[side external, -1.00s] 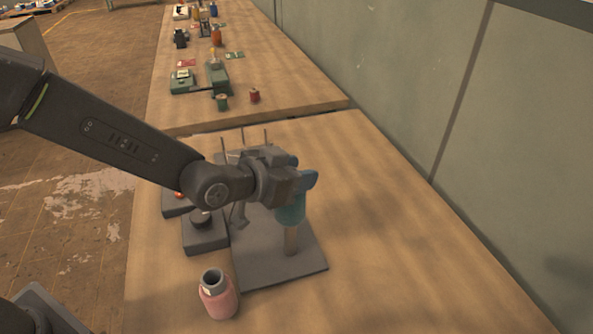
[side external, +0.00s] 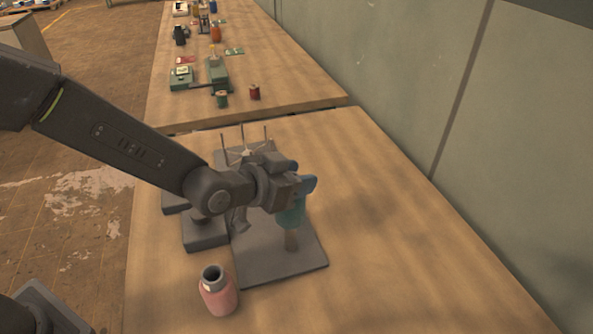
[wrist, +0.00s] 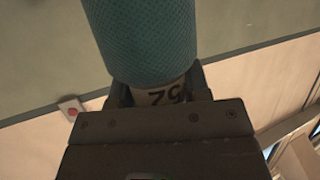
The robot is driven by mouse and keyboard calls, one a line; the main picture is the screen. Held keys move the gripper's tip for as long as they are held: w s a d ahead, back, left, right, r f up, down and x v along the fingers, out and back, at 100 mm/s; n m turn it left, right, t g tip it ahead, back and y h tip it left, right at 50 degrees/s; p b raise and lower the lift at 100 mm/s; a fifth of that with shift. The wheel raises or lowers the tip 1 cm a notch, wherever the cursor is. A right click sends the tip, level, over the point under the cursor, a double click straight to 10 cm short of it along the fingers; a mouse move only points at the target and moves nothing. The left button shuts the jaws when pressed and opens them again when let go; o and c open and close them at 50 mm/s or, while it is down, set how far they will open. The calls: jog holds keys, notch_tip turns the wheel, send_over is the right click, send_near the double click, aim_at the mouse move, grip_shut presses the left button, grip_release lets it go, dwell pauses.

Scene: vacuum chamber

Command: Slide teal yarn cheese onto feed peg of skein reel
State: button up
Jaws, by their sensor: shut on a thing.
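The teal yarn cheese (side external: 292,212) is upright, above the feed peg (side external: 290,240) of the skein reel's grey base (side external: 260,262). The peg's lower part shows below the cheese. I cannot tell how far the peg runs inside it. My gripper (side external: 303,190) is shut on the cheese's upper end. In the wrist view, the cheese (wrist: 140,38) has a teal mesh-like surface and a pale printed tube end (wrist: 163,94) between my gripper's fingers (wrist: 158,98). The reel's thin upright rods (side external: 243,137) stand behind my wrist, which hides part of the reel.
A pink yarn cheese (side external: 218,292) stands on the table in front of the base. Dark boxes (side external: 205,234) sit left of the base. The table (side external: 400,260) is clear to the right, up to the grey wall. Another bench with small items lies behind.

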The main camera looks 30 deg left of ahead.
aim_at(280, 214)
jog(key=shift+f, duration=1.55)
jog(key=shift+f, duration=0.1)
dwell(0.4)
jog(key=shift+f, duration=2.4)
jog(key=shift+f, duration=0.25)
jog(key=o, duration=1.3)
jog(key=v, duration=0.4)
jog(key=shift+s+r, duration=0.1)
jog(key=shift+s, duration=0.1)
jog(key=r, duration=0.5)
jog(key=shift+s+a+r, duration=0.2)
jog(key=shift+s+r, duration=0.05)
jog(key=shift+r, duration=0.85)
